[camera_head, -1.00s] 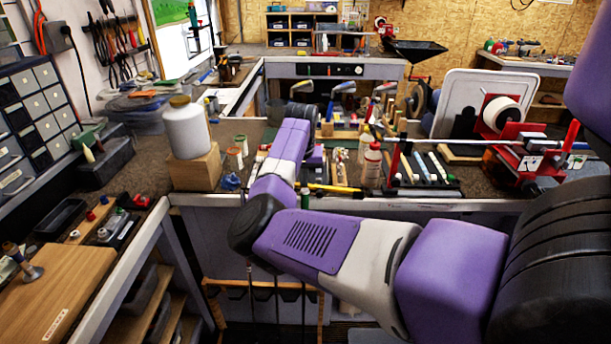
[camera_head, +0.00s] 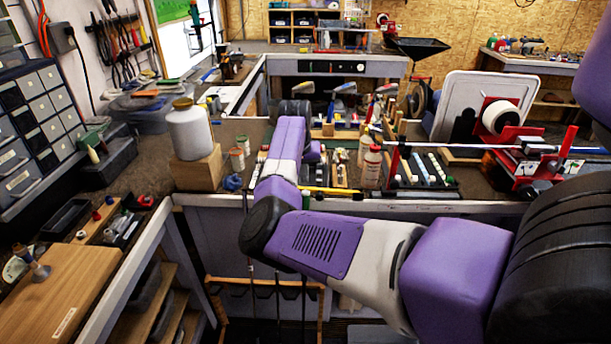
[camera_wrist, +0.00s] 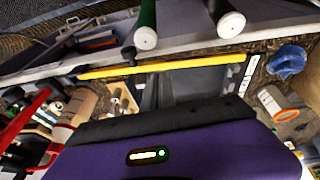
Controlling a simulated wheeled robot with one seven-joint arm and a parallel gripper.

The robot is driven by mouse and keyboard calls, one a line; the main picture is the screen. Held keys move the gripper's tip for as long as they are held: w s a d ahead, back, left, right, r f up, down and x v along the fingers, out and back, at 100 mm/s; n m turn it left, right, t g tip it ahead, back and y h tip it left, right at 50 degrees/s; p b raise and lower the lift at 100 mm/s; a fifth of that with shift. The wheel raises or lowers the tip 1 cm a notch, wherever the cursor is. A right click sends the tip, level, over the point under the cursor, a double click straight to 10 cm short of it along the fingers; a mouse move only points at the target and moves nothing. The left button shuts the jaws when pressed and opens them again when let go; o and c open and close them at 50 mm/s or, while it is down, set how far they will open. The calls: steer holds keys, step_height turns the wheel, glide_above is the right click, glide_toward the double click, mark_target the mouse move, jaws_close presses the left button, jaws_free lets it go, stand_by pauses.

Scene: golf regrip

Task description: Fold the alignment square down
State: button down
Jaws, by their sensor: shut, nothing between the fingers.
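I cannot single out the alignment square for sure. Red fittings on the red vise (camera_head: 545,172) stand on the bench at the right in the head view, with a thin upright red post (camera_head: 568,146) beside them. A long pale shaft (camera_head: 470,147) runs level from the vise to another upright red post (camera_head: 394,161). My gripper (camera_wrist: 152,92) shows in the wrist view as narrow dark fingers, shut and empty, close to a yellow bar (camera_wrist: 205,64). In the head view my forearm hides it, well left of the vise.
Bottles (camera_head: 372,166), tins (camera_head: 237,159) and a tray of light strips (camera_head: 425,172) crowd the bench near my arm. A white jar stands on a wooden block (camera_head: 197,168) to the left. Grip ends (camera_wrist: 230,24) show at the wrist view's top.

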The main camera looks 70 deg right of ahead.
steer(key=b+v, duration=0.2)
steer(key=v, duration=0.8)
steer(key=shift+r+b, duration=0.3)
steer(key=shift+r, duration=0.1)
steer(key=shift+d, duration=0.15)
